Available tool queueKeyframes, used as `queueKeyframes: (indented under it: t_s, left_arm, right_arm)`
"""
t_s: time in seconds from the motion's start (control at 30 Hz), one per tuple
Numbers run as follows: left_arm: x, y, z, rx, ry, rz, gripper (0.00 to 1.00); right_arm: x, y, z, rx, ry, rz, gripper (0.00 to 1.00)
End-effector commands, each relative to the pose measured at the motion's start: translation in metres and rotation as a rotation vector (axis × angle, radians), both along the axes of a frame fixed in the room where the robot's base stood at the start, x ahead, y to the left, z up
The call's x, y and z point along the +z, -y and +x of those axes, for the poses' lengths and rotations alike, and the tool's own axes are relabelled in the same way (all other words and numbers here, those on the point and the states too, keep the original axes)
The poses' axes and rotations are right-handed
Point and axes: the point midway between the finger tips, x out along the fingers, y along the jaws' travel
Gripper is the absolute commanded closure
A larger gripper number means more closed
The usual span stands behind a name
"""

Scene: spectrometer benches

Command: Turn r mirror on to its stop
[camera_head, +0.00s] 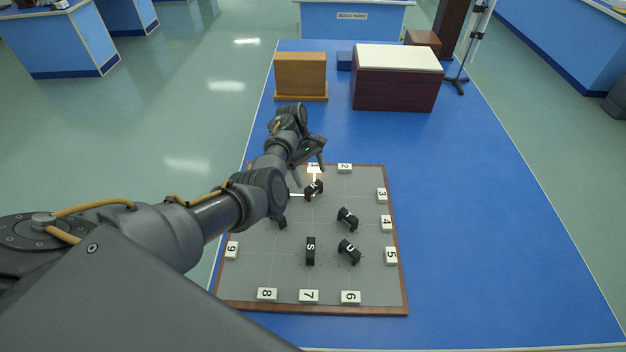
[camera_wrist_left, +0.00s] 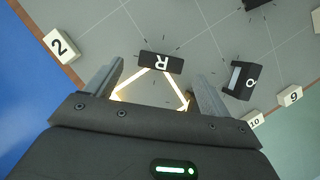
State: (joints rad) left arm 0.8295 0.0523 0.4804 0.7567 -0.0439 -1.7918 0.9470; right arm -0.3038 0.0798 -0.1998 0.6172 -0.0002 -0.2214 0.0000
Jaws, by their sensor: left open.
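The r mirror (camera_head: 314,188) is a small black block marked R near the far edge of the grey board (camera_head: 330,285). In the left wrist view the r mirror (camera_wrist_left: 161,62) stands just beyond and between the fingertips, apart from them as far as I can see. A bright beam reaches it and leaves at an angle, forming a V. My left gripper (camera_head: 316,160) is open above the far side of the board, close to the r mirror. Its two fingers (camera_wrist_left: 160,88) are spread with nothing between them. My right gripper is not in view.
Other black mirror blocks stand on the board, including S (camera_head: 310,250) and two to the right (camera_head: 347,218). Another block (camera_wrist_left: 240,80) shows in the wrist view. Numbered white tags line the edge. A wooden box (camera_head: 300,72) and dark crate (camera_head: 395,88) stand behind.

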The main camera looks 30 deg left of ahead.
Motion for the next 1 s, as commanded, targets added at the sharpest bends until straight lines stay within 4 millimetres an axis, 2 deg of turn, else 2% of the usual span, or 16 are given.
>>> queueKeyframes:
  t_s: [0.1,0.27,0.63,0.9,1.0]
  left_arm:
    - [-0.017,0.007,-0.003,0.0,-0.001,-0.001,0.18]
    - [-0.032,0.012,-0.005,0.0,-0.001,0.0,0.18]
    - [-0.037,0.014,-0.005,0.0,0.0,0.001,0.18]
    - [-0.036,0.013,-0.005,0.0,0.0,0.001,0.54]
    - [-0.036,0.013,-0.005,0.0,0.0,0.001,0.63]
  right_arm:
    - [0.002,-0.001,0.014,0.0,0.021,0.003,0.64]
    - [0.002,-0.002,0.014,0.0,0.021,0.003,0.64]
    - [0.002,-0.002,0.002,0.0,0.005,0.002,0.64]
    - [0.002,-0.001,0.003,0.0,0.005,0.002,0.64]
    - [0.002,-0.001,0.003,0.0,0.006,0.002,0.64]
